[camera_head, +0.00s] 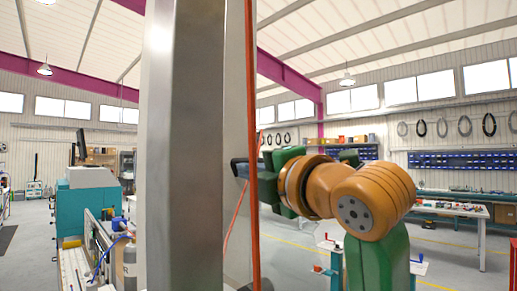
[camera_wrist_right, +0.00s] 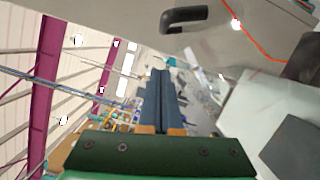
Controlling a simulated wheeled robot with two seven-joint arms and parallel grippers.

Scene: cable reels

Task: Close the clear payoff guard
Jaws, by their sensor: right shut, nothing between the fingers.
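The clear payoff guard (camera_head: 236,80) stands as a tall, see-through panel with an orange-red edge (camera_head: 252,100), beside a broad metal column. In the right wrist view a greyish panel, seemingly the guard (camera_wrist_right: 120,12), crosses the top and carries a black handle (camera_wrist_right: 185,18). My left gripper is out of view.
The metal column (camera_head: 185,150) blocks the centre-left. A teal machine (camera_head: 88,205) stands at the left. A workbench (camera_head: 450,208) with small items is at the far right, with coils on the wall behind.

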